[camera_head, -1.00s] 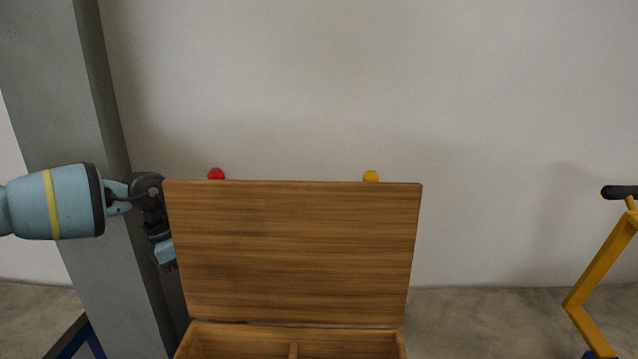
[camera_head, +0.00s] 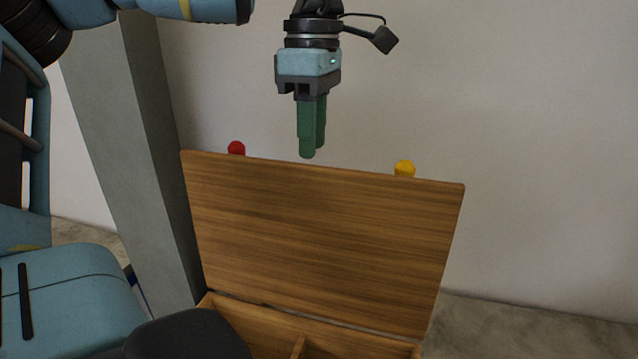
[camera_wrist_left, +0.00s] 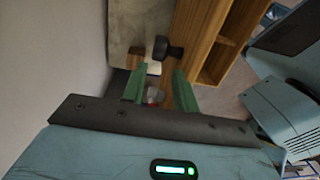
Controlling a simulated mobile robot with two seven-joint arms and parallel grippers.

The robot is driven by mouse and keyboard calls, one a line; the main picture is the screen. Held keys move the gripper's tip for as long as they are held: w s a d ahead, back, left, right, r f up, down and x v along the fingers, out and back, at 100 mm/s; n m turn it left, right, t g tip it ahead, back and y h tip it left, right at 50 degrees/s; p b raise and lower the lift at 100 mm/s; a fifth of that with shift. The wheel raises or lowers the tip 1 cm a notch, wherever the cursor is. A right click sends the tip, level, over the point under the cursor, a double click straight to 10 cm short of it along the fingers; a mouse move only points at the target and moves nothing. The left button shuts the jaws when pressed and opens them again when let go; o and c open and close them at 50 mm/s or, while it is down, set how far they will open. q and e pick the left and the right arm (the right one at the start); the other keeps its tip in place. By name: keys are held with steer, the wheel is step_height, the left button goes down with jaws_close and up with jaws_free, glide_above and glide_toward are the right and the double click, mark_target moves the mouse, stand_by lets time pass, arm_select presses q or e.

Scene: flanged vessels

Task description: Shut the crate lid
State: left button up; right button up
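The wooden crate lid (camera_head: 320,240) stands open and nearly upright at the back of the crate (camera_head: 270,328) in the head view. The crate's compartments show at the bottom of the picture, partly hidden by my arm. My left gripper (camera_head: 312,150) points down with green fingers, its tips by the lid's top edge, around the middle in the picture. I cannot tell whether they touch it. In the left wrist view the two fingers (camera_wrist_left: 158,92) stand apart, with no clear object held. The crate (camera_wrist_left: 228,42) shows there at upper right. My right gripper is not in view.
A red round thing (camera_head: 236,148) and a yellow one (camera_head: 404,168) show just above the lid's top edge. A grey pillar (camera_head: 140,150) stands left of the crate. A plain wall is behind. Open floor lies to the right.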

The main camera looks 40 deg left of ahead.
mark_target(313, 184)
arm_select(q)
steer(key=shift+w+d, duration=0.1)
steer(key=shift+w, duration=0.1)
steer(key=shift+s+f, duration=0.2)
steer(key=shift+f, duration=0.35)
steer(key=shift+s+f+p, duration=0.1)
steer(key=shift+f+p, duration=0.3)
steer(key=shift+f, duration=3)
jaws_close()
